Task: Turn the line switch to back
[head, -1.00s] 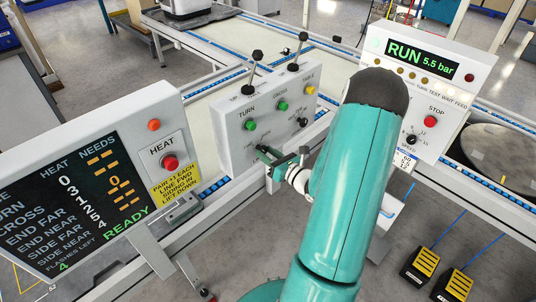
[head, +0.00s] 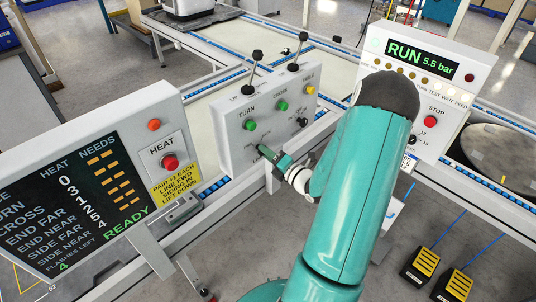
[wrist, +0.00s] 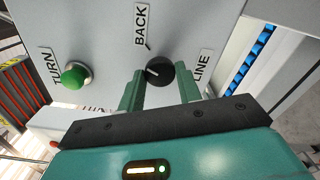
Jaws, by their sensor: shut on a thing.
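The line switch is a black round knob (wrist: 160,73) on the grey panel, between a BACK label (wrist: 141,25) and a LINE label (wrist: 202,67) in the wrist view. A pale mark shows on the left part of its face. My gripper (wrist: 159,90) has its two green fingers on either side of the knob and is shut on it. In the head view my gripper (head: 268,155) is at the lower part of the panel (head: 233,159), below the TURN button, and hides the knob.
A green TURN button (wrist: 76,75) is left of the knob; it also shows in the head view (head: 250,125). Two levers (head: 254,66) rise from the panel top. A HEAT box (head: 165,150) stands left, a RUN console (head: 440,75) right. A blue-edged rail (head: 213,187) runs below the panel.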

